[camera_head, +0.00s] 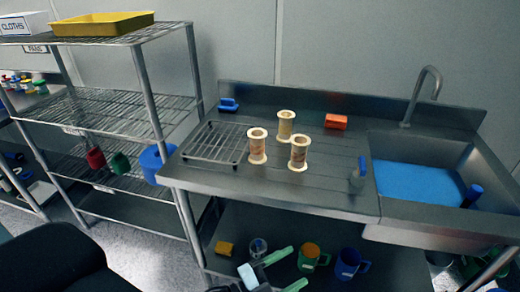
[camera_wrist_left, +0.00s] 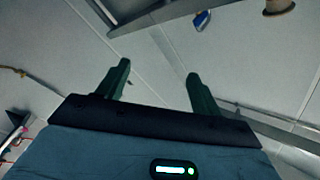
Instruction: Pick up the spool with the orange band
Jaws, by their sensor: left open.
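Three pale spools stand upright on the steel drainboard: a back one (camera_head: 286,125), a front left one (camera_head: 257,146) and a front right one (camera_head: 299,153). The front two show brownish-orange windings and the back one looks more yellow. Which band is truly orange is hard to tell at this size. My left gripper (camera_head: 297,265) is open and empty, low in front of the counter and well below the spools. Its two spread fingers also show in the left wrist view (camera_wrist_left: 160,82). There, part of one spool (camera_wrist_left: 279,7) is cut by the top edge. My right gripper is out of view.
A wire rack (camera_head: 215,143) stands left of the spools. An orange sponge (camera_head: 336,121), a blue-handled item (camera_head: 359,175) and the sink (camera_head: 418,182) are to the right. The counter's front edge lies between my gripper and the spools. Mugs sit on the lower shelf.

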